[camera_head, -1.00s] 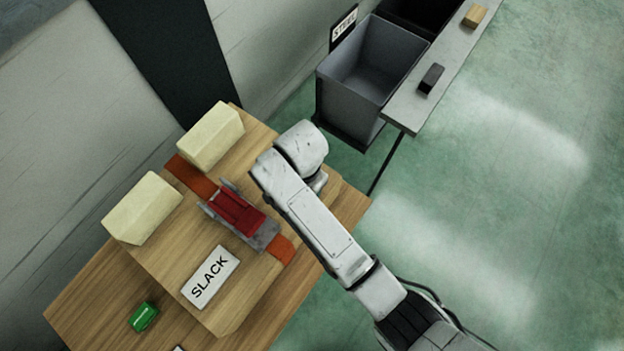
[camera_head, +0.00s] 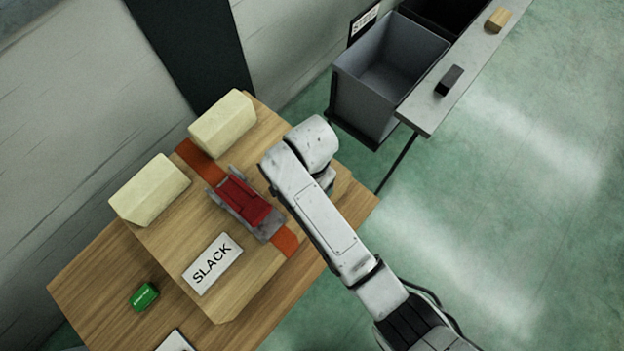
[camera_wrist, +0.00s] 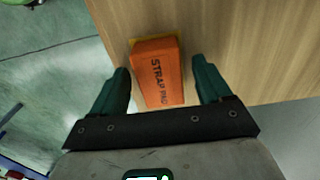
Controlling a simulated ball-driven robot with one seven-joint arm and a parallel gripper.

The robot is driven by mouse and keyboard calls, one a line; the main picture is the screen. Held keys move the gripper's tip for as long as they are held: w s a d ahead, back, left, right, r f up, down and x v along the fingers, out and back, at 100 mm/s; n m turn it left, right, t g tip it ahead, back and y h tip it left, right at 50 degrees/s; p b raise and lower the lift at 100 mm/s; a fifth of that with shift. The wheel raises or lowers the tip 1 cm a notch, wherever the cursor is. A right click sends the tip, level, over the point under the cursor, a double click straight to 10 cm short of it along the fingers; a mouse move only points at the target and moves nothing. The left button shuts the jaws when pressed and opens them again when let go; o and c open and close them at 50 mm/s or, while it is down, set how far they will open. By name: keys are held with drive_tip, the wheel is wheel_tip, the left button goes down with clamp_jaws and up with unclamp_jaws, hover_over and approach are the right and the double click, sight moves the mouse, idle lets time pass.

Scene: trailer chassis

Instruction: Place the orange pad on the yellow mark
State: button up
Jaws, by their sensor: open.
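The orange pad (camera_wrist: 158,78), lettered "STRAP PAD", lies on the wooden surface (camera_wrist: 235,40) in the wrist view. My gripper (camera_wrist: 160,66) is open, with one dark green finger on each side of the pad and a visible gap on both sides. In the head view my arm hides the pad, the mark and the gripper.
In the head view, a red ratchet (camera_head: 243,203) sits on an orange strap (camera_head: 284,240) between cream blocks (camera_head: 150,190) and a "SLACK" plate (camera_head: 213,263). A green item (camera_head: 145,296) lies front left. A grey bin (camera_head: 390,75) and narrow shelf (camera_head: 430,112) stand behind.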

wheel_tip(320, 180, up, 12)
drive_tip(key=p, duration=0.2)
idle(0.4)
drive_tip(key=s+d+f+n, duration=0.1)
drive_tip(key=s+d+n, duration=0.1)
drive_tip(key=s+d, duration=0.4)
drive_tip(key=s+d+f+n, duration=0.1)
drive_tip(key=s+d+n, duration=0.1)
drive_tip(key=s+d, duration=0.5)
drive_tip(key=s+d+f+n+t, duration=0.1)
drive_tip(key=s+d, duration=0.6)
drive_tip(key=d, duration=0.9)
drive_tip(key=shift+f+n, duration=0.4)
drive_tip(key=shift+n, duration=0.5)
